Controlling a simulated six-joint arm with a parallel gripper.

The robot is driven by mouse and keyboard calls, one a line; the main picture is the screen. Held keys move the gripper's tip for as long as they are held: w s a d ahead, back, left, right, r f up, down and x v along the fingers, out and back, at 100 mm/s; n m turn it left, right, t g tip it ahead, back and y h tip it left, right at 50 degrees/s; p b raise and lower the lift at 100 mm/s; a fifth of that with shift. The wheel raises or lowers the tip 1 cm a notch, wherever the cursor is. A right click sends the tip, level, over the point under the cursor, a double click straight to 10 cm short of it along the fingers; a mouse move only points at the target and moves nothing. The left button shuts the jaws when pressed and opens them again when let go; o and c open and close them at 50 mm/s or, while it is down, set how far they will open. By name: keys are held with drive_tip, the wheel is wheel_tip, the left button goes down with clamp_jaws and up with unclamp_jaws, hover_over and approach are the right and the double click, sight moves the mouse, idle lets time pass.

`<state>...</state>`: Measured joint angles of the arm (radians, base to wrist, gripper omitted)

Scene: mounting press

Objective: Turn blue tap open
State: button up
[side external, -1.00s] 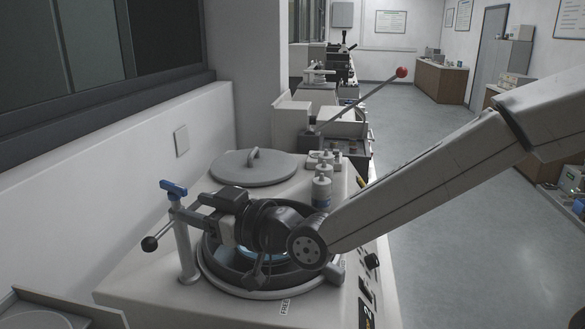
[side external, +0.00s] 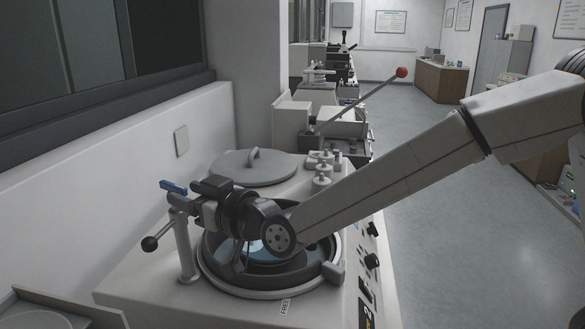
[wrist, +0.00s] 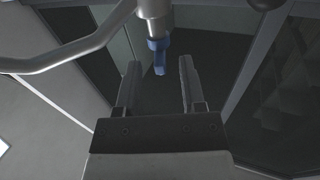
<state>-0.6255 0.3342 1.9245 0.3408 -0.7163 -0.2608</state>
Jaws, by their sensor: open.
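The blue tap (side external: 173,187) sits at the top of a grey upright post (side external: 186,250) at the left of the machine. In the wrist view the blue tap (wrist: 158,56) shows at the end of a light metal pipe, between the fingertip ends with a gap on each side. My gripper (side external: 184,204) is at the tap, just below its blue handle in the side view. In the wrist view my gripper (wrist: 159,68) is open, with nothing held. Contact cannot be told. The lower part of the tap is hidden behind my gripper in the side view.
A black-knobbed lever (side external: 149,244) sticks out left of the post. An open round bowl (side external: 208,283) lies under my wrist. A grey lid (side external: 253,170) and small white bottles (side external: 322,175) stand behind. A wall (side external: 150,150) runs along the left.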

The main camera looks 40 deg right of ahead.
sight(186, 193)
drive_tip(key=shift+x, duration=2.1)
clamp_jaws()
